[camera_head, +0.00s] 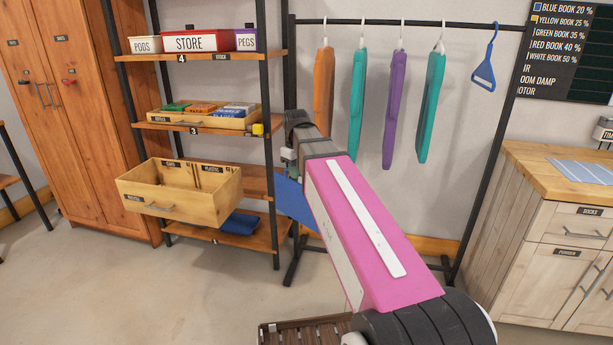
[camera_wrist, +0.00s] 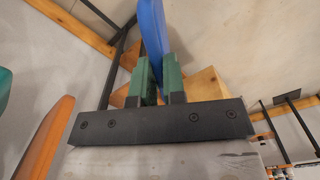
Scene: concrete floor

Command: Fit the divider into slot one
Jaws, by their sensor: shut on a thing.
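The divider (camera_head: 294,200) is a flat blue panel. In the head view it hangs below my gripper (camera_head: 288,162), just right of the shelf rack's post and partly hidden by my arm. In the wrist view my gripper (camera_wrist: 159,78) has its two green fingers shut on the divider (camera_wrist: 152,30). An open wooden drawer (camera_head: 165,206) juts from the rack, left of the divider and apart from it. The drawer has small labels on its inside back wall and dark slot lines there; I cannot tell which slot is one.
The black-framed rack (camera_head: 264,80) has wooden shelves with bins, a tray of small boxes and a blue cloth (camera_head: 238,223). A clothes rail (camera_head: 400,22) with hanging garments stands behind my arm. A cabinet (camera_head: 560,210) is at right. The floor at left is clear.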

